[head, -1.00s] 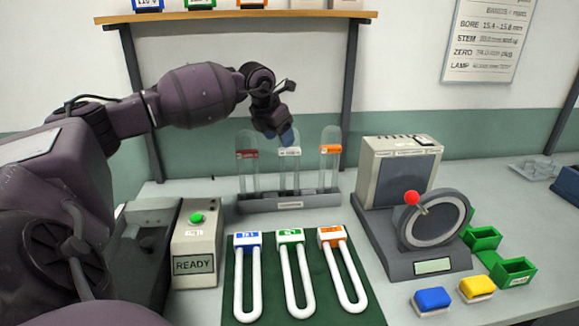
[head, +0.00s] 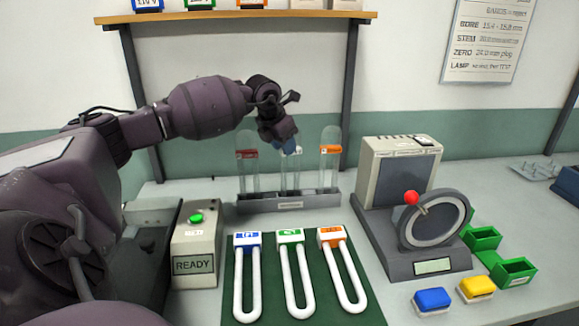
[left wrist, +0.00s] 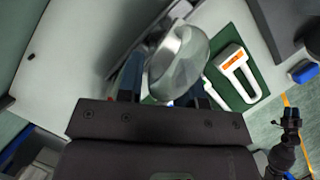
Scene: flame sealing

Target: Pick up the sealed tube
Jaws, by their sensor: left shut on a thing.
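A grey rack (head: 322,200) at the back of the bench holds three clear, dome-topped tubes. In the left wrist view, a clear rounded tube end (left wrist: 180,58) shows between the fingers.
A READY box (head: 196,243) with a lit green button stands front left. U-shaped white pieces (head: 291,280) lie on a green mat (head: 318,311). A dial gauge (head: 432,225), green bins (head: 513,272) and blue and yellow blocks are at right. A shelf (head: 236,16) hangs above.

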